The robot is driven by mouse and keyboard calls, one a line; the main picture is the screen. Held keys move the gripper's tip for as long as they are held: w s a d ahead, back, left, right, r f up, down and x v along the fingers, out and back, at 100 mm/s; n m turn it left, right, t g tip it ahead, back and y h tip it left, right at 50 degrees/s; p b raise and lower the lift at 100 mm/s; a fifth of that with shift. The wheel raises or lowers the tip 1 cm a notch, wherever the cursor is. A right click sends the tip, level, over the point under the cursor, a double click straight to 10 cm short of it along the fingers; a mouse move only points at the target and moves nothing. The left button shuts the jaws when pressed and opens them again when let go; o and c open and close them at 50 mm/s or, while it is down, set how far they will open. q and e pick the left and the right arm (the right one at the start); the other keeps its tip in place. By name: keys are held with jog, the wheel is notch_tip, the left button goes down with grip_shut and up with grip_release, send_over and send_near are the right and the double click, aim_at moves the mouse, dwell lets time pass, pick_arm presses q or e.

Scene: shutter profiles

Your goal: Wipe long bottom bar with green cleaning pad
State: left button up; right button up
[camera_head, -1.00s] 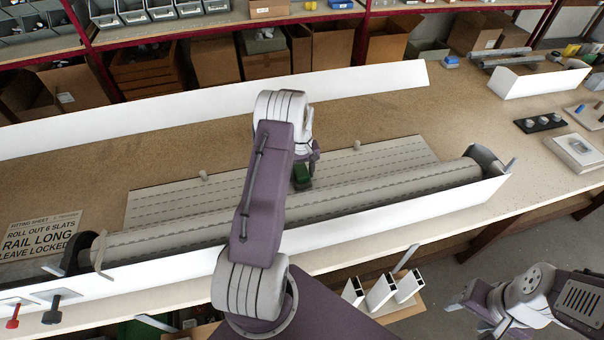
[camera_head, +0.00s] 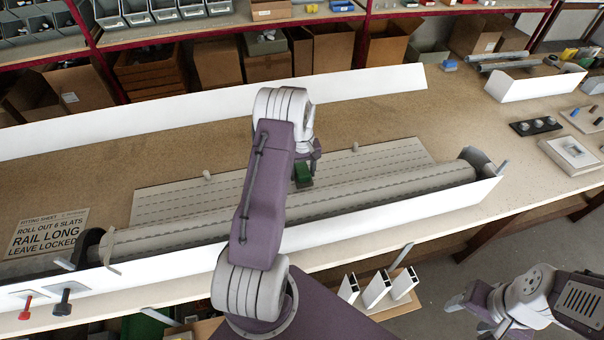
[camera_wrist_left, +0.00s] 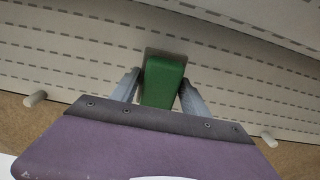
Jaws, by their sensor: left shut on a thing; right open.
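The green cleaning pad (camera_head: 303,174) is held in my left gripper (camera_head: 304,184), low over the grey slatted shutter sheet (camera_head: 385,160). In the left wrist view the pad (camera_wrist_left: 164,80) sits between the two fingers of the gripper (camera_wrist_left: 163,84), over the slats; whether it touches them I cannot tell. The long bottom bar seems to be the sheet's outer edge strip (camera_wrist_left: 75,92), with small round end stops (camera_wrist_left: 36,98) jutting from it. My left arm hides part of the sheet in the head view. My right gripper (camera_head: 470,304) is open and empty, low at the right.
The rolled shutter tube (camera_head: 400,184) lies along a long white box profile (camera_head: 400,215) at the table's front. A long white panel (camera_head: 350,88) stands behind the sheet. A paper sign (camera_head: 48,234) lies at the left. Bare tabletop (camera_head: 360,120) lies between sheet and panel.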

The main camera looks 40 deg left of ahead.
aim_at(303, 169)
pick_arm(q)
notch_tip(303, 169, up, 3)
jog(key=shift+s+d+r+p, duration=0.1)
jog(key=shift+d+p, duration=0.05)
jog(key=shift+p, duration=0.75)
jog(key=shift+r+p, duration=0.45)
jog(key=shift+r, duration=0.05)
